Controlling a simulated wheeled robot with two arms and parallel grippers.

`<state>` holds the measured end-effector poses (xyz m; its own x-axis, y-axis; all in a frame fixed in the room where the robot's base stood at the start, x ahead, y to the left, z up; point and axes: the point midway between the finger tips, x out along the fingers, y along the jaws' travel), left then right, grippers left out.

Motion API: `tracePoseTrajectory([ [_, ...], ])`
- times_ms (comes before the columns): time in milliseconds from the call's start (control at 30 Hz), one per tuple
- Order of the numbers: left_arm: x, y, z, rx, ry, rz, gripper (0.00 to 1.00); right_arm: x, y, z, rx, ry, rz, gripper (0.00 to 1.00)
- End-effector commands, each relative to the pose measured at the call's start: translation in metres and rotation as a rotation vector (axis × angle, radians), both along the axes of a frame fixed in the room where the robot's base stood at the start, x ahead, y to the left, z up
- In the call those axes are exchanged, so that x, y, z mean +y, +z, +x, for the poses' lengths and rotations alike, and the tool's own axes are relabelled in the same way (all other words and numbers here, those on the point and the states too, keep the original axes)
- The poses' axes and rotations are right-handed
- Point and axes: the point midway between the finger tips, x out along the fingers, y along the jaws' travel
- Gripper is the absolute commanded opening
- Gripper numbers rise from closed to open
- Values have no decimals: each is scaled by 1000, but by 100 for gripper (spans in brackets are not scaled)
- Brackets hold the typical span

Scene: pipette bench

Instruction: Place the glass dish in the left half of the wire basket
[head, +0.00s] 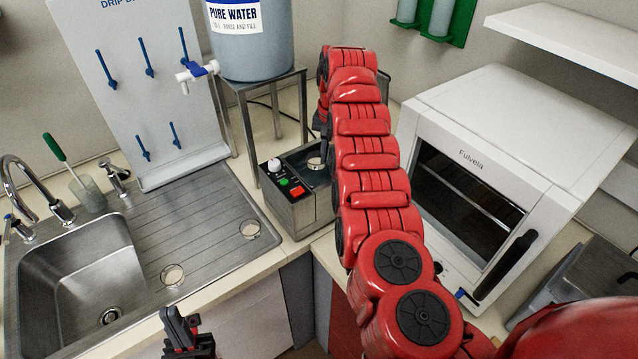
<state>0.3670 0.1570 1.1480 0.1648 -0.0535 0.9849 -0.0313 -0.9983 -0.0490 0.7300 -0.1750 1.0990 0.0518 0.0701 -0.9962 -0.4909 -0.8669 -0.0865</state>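One small round glass dish (173,276) lies on the front edge of the steel drainboard, and another glass dish (250,229) lies at its right end. A third small round glass dish (315,163) shows at the opening of the steel bath unit (296,196). My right gripper (322,138) points down just above that dish, mostly hidden by my red arm; whether it grips the dish is unclear. The wire basket cannot be made out; the inside of the bath is dark and partly covered. My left gripper (185,321) is low in front of the counter, empty, its fingers apart.
A sink (75,265) with a tap is at left, with a peg board (140,90) behind the drainboard. A water tank (250,40) stands on a metal stand (262,85) behind the bath. A white oven (500,170) stands close on the right of my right arm.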

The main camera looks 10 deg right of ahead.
Motion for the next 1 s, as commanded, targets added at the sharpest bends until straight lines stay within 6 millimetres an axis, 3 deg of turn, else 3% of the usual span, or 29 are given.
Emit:
tracePoseTrajectory([
  [200, 0, 23, 0, 0, 0, 0, 0, -1, -33, -2, 5, 0, -2, 0],
  [600, 0, 42, 0, 0, 0, 0, 0, -1, -88, -2, 5, -1, 1, 0],
  [1000, 0, 36, 0, 0, 0, 0, 0, 0, -98, 0, -1, 1, -1, 0],
])
